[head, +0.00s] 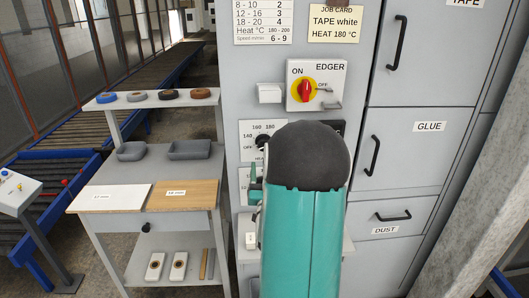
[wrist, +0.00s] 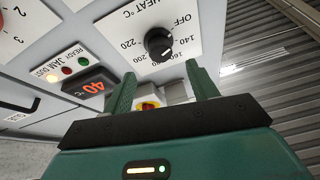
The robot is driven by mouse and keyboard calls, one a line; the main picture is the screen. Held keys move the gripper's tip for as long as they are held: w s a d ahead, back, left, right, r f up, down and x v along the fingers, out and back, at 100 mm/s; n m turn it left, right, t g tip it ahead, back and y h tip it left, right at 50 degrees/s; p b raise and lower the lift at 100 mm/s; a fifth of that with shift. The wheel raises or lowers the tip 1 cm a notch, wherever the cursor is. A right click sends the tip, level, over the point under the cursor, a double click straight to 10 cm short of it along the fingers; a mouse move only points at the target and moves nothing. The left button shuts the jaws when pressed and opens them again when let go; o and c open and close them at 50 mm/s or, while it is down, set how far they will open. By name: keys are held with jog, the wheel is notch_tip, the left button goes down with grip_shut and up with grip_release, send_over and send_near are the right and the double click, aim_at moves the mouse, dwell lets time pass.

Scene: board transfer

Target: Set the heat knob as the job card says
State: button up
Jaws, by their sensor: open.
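The job card (head: 333,22) reads TAPE white, HEAT 180 °C. The black heat knob (wrist: 158,44) is on the white HEAT °C dial plate, which appears upside down in the wrist view. Its white mark points lower right, roughly towards 160; I cannot tell the exact setting. In the head view the knob (head: 262,141) is partly hidden by my arm. My gripper (wrist: 161,70) is open and empty, its green fingers pointing at the panel. The knob appears just beyond the fingertips, between them and apart from them.
A red display (wrist: 92,87) reads 40 °C, near small indicator lamps (wrist: 67,60). The EDGER switch (head: 306,90) is red on yellow. Grey cabinet drawers (head: 418,150) stand right. A workbench (head: 145,172) with boards and tape rolls stands left.

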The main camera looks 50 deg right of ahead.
jog(key=x, duration=0.7)
jog(key=shift+w+d, duration=0.2)
jog(key=shift+r, duration=0.15)
jog(key=c, duration=1)
